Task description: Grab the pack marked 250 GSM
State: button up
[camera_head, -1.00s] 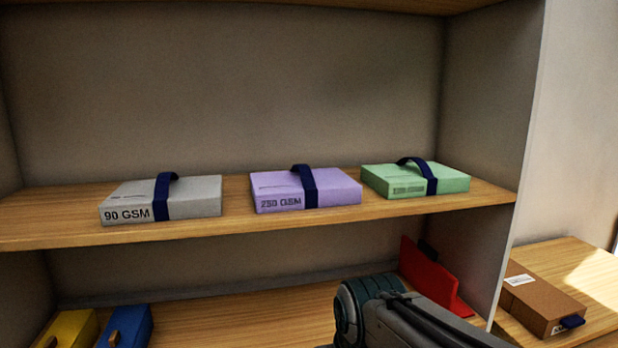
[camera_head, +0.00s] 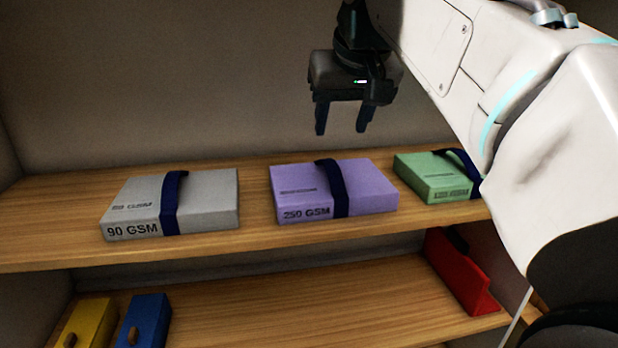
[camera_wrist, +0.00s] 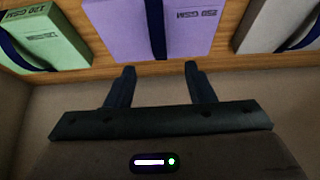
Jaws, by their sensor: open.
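The pack marked 250 GSM (camera_head: 290,193) is purple with a dark blue strap looped over it. It lies flat on the upper wooden shelf, between a grey pack marked 90 GSM (camera_head: 137,208) and a green pack (camera_head: 430,172). My gripper (camera_head: 343,130) is open and empty, fingers pointing down, above the purple pack and apart from it. In the wrist view the purple pack (camera_wrist: 120,25) and its strap lie beyond my fingertips (camera_wrist: 160,68). The green pack there reads 120 GSM; my arm partly covers it in the head view.
The upper shelf (camera_head: 60,215) has bare wood between the packs. A lower shelf (camera_head: 260,300) holds a yellow item (camera_head: 90,322), a blue item (camera_head: 150,318) and a red item (camera_head: 460,272). The back wall (camera_head: 200,80) stands behind the packs.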

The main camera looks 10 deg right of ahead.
aim_at(330, 162)
jog(key=x, duration=0.6)
jog(key=shift+w+d+f, duration=0.1)
jog(key=shift+d+f, duration=0.05)
jog(key=shift+d, duration=0.05)
jog(key=w+f+p, duration=0.1)
jog(key=w+f, duration=0.2)
jog(key=shift+p, duration=0.3)
jog(key=shift+w+f, duration=0.25)
jog(key=shift+f, duration=0.25)
grip_shut()
dwell(0.4)
jog(key=shift+r, duration=0.15)
